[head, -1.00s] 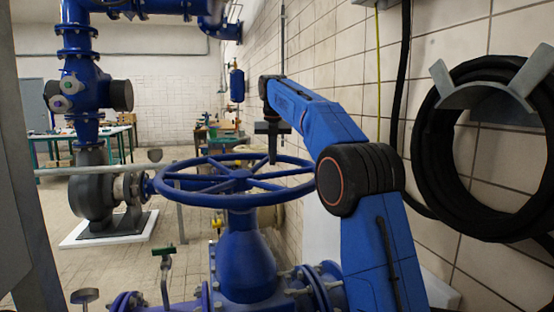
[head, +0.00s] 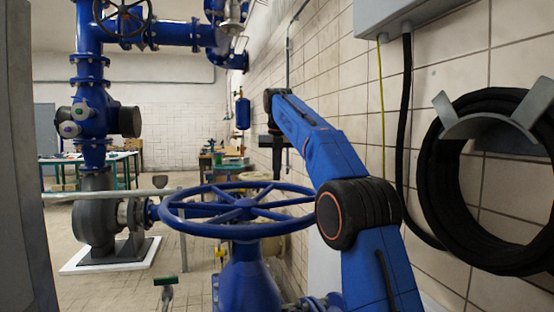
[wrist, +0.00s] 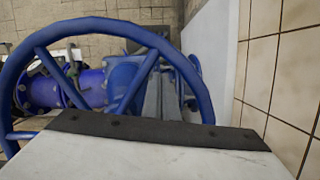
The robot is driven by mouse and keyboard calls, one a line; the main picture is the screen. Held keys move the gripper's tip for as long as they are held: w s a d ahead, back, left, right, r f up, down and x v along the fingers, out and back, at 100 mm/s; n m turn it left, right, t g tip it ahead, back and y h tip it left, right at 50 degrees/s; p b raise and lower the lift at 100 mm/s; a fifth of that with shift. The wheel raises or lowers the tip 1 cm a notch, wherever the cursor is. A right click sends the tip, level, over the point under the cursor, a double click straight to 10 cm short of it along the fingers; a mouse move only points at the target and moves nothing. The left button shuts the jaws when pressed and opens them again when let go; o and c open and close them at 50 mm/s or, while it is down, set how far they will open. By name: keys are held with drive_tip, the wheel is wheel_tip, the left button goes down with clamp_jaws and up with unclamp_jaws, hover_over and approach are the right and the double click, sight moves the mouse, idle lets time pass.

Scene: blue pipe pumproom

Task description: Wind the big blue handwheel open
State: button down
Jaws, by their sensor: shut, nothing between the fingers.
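The big blue handwheel (head: 240,230) lies flat on top of a blue valve body (head: 250,275) in the middle of the head view. In the wrist view its rim (wrist: 75,30) arches across, with spokes running inward. My gripper (head: 277,172) points down over the far right part of the wheel, its tip close to the far rim in the picture. It is shut with nothing in it. I cannot tell whether it touches the rim. A pale block with a dark strip covers the bottom of the wrist view and hides part of the wheel.
A tiled wall with a coiled black hose (head: 430,200) stands close on the right. A grey pump (head: 97,215) with blue pipes stands at the left. A pale horizontal rail (head: 100,195) runs behind the wheel's left side. Floor shows between pump and wheel.

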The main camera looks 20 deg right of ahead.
drive_tip(key=v, duration=0.6)
drive_tip(key=c, duration=2.4)
unclamp_jaws()
drive_tip(key=shift+r, duration=0.15)
drive_tip(key=shift+c, duration=0.2)
drive_tip(key=o, duration=1)
drive_tip(key=shift+c, duration=0.2)
wheel_tip(320, 180, up, 4)
drive_tip(key=m+t, duration=0.4)
drive_tip(key=m, duration=0.5)
hover_over(183, 191)
drive_tip(key=s, duration=0.9)
drive_tip(key=x, duration=1.1)
drive_tip(key=a+x, duration=0.1)
drive_tip(key=x, duration=0.5)
drive_tip(key=shift+d+f, duration=0.15)
drive_tip(key=shift+f, duration=0.05)
drive_tip(key=shift+s+r, duration=0.1)
clamp_jaws()
